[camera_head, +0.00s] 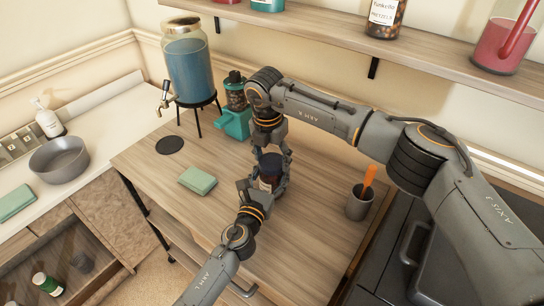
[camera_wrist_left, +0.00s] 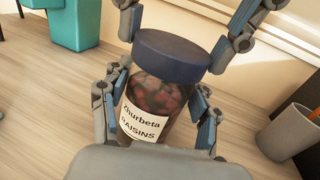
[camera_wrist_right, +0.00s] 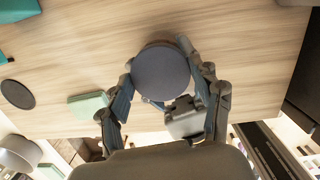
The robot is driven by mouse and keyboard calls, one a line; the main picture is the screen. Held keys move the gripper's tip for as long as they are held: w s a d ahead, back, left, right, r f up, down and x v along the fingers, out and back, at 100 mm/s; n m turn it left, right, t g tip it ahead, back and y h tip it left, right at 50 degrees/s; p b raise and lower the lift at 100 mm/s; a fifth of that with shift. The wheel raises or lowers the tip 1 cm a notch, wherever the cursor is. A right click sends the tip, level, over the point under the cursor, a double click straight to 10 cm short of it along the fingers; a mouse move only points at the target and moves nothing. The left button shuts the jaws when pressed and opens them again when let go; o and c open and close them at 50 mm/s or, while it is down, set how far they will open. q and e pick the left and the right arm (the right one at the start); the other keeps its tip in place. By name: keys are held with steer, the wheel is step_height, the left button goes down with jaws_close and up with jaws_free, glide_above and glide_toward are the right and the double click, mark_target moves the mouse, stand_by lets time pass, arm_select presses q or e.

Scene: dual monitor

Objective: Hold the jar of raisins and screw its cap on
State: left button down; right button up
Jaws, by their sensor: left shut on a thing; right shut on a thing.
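The raisin jar (camera_head: 268,183) is held above or on the wooden table; I cannot tell if its base touches. In the left wrist view the glass jar (camera_wrist_left: 158,100) has a white label reading RAISINS and leans slightly. The dark blue cap (camera_wrist_left: 172,55) sits over its mouth; how tightly is not visible. My left gripper (camera_head: 265,188) is shut around the jar's body from the near side. My right gripper (camera_head: 271,152) comes from above and is shut on the cap, whose round top shows between its fingers in the right wrist view (camera_wrist_right: 160,72).
A green sponge (camera_head: 197,180) and a black disc (camera_head: 170,145) lie left on the table. A blue drink dispenser (camera_head: 188,70) and a teal container (camera_head: 234,123) stand behind. A grey cup (camera_head: 359,203) with an orange handle stands right. A shelf (camera_head: 350,42) hangs above.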

arm_select(q)
steer(key=shift+f, duration=0.1)
arm_select(e)
steer(key=m, duration=0.4)
steer(key=shift+m, duration=0.3)
steer(key=o, duration=0.8)
steer(key=shift+o, duration=0.2)
step_height(320, 180, up, 12)
steer(key=a, duration=0.1)
steer(key=shift+s, duration=0.45)
steer(key=shift+a, duration=0.15)
arm_select(q)
steer(key=shift+c, duration=1.3)
jaws_free()
